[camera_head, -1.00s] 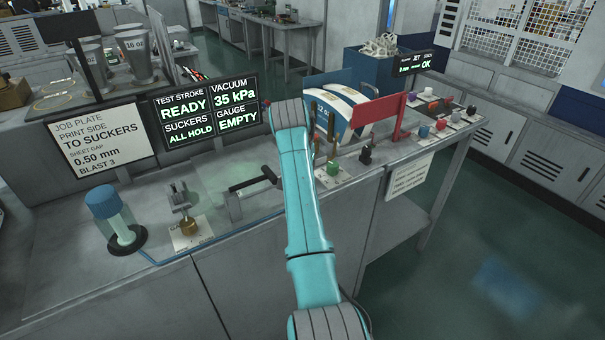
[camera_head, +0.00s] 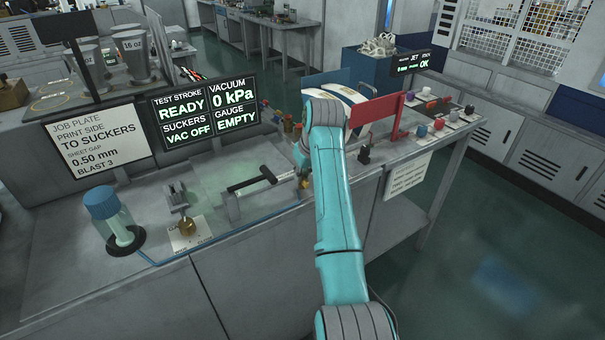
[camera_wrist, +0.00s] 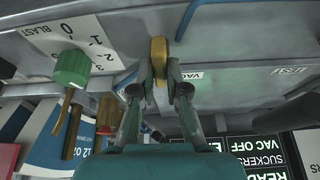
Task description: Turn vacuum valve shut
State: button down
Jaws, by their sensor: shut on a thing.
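The vacuum valve shows in the wrist view as a yellow-brass lever (camera_wrist: 159,48) beside a small label reading VAC. My gripper (camera_wrist: 161,74) is shut on this lever, one finger on each side. In the head view a small brass part (camera_head: 304,183) shows at the left edge of my arm, which hides most of the valve area. The display panel (camera_head: 206,113) reads vacuum 0 kPa, suckers VAC OFF, test stroke READY and gauge EMPTY.
A green knob (camera_wrist: 72,67) by a BLAST scale and a brass-and-red fitting (camera_wrist: 110,112) stand close to my gripper.

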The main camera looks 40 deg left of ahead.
jog(key=shift+n, duration=0.5)
jog(key=c, duration=1.2)
grip_release()
jog(key=v, duration=1.2)
jog(key=shift+w, duration=0.15)
